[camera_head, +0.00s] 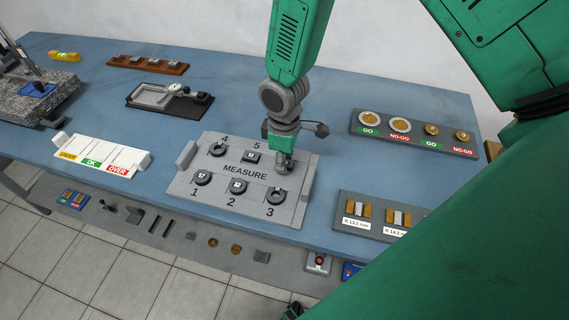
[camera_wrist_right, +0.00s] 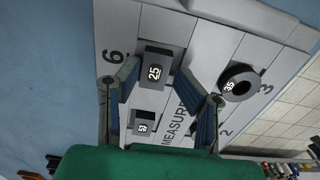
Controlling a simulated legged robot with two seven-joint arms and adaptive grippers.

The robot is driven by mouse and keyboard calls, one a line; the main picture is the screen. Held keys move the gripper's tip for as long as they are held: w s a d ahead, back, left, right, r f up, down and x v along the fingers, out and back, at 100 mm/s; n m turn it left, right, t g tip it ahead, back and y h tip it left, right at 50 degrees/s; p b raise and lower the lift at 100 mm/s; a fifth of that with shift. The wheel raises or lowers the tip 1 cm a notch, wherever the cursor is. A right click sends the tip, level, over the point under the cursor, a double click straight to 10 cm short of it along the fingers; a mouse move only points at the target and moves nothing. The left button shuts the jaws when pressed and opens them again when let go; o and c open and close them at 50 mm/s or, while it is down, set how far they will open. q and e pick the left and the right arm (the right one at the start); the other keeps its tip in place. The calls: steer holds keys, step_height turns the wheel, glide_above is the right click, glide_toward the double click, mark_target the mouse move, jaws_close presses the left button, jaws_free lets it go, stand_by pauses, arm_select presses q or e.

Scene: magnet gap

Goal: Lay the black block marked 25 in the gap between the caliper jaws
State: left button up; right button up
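The black block marked 25 (camera_wrist_right: 154,73) sits on the grey MEASURE board beside the number 6 in the right wrist view. In the head view my gripper mostly hides it. My right gripper (camera_head: 284,165) is over the board's back right corner. In the wrist view the right gripper (camera_wrist_right: 157,84) is open, its fingertips spread on either side of the block, with no clear grip on it. What looks like the caliper (camera_head: 160,95) lies in a black tray at the back left of the board; its jaw gap is too small to make out.
The MEASURE board (camera_head: 245,170) holds several other dark pieces, some ring-shaped. A white UNDER/OK/OVER tray (camera_head: 142,160) stands to the left. A GO/NO-GO board (camera_head: 455,147) is at the right. Blue table lies clear between caliper tray and MEASURE board.

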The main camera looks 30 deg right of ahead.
mark_target(287, 163)
steer(key=shift+w+a, duration=0.1)
steer(key=shift+c, duration=1.1)
jaws_close()
steer(key=shift+d, duration=0.6)
steer(key=shift+a+r+p, duration=0.1)
steer(key=shift+r+p, duration=0.85)
steer(key=shift+p, duration=0.05)
steer(key=shift+a+r+p, duration=0.2)
steer(key=shift+r+p, duration=0.7)
steer(key=shift+r, duration=0.2)
steer(key=shift+r+p, duration=0.5)
steer(key=shift+d, duration=0.1)
steer(key=shift+f, duration=0.1)
